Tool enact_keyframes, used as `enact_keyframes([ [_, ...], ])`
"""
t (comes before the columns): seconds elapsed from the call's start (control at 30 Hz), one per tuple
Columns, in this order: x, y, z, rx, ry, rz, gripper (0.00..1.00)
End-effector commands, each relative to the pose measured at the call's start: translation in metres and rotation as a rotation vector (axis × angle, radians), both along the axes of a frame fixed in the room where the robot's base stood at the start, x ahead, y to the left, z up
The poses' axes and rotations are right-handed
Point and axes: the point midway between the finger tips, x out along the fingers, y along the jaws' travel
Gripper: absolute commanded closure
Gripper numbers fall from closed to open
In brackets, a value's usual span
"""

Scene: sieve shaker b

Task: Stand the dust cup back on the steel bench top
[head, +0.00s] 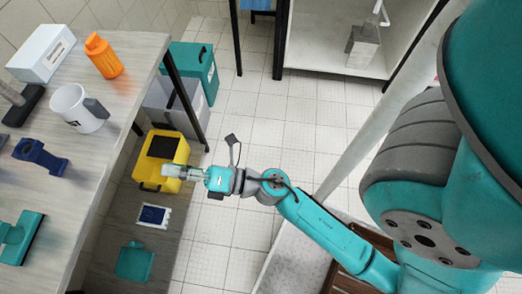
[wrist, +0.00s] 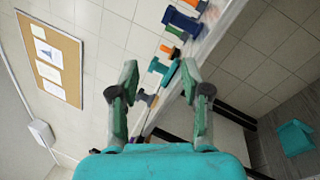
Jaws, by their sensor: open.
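A white cup (head: 72,108) with a grey block handle and dark lettering stands on the long bench (head: 130,68) at the left in the head view. It is the only cup I see, but I cannot tell for sure that it is the dust cup. The bench top looks pale and streaked. My gripper (head: 172,172) is out beyond the bench's right edge, well apart from the cup. In the wrist view my gripper (wrist: 160,68) has its fingers spread wide with nothing held. I cannot make out the cup in that view.
An orange bottle (head: 104,56), a white box (head: 41,52), a blue clamp-like part (head: 40,156) and a teal tool (head: 18,236) are on the bench. A yellow box (head: 152,182) and a teal bin (head: 190,66) are lower down. Tiled floor (head: 225,225) lies open nearby.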

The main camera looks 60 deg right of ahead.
Motion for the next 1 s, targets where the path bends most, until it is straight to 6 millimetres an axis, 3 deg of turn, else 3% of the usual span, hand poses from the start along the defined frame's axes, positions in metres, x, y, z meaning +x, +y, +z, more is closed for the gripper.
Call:
enact_keyframes([
  [0.1, -0.041, 0.002, -0.006, 0.289, 0.094, 0.020, 0.53],
  [0.37, -0.118, -0.013, -0.022, 0.926, 0.319, 0.000, 0.53],
  [0.7, -0.213, -0.034, -0.056, 1.684, 0.604, -0.155, 0.53],
  [0.83, -0.236, -0.037, -0.063, 1.856, 0.661, -0.212, 0.53],
  [1.0, -0.247, -0.038, -0.067, 1.945, 0.687, -0.245, 0.53],
])
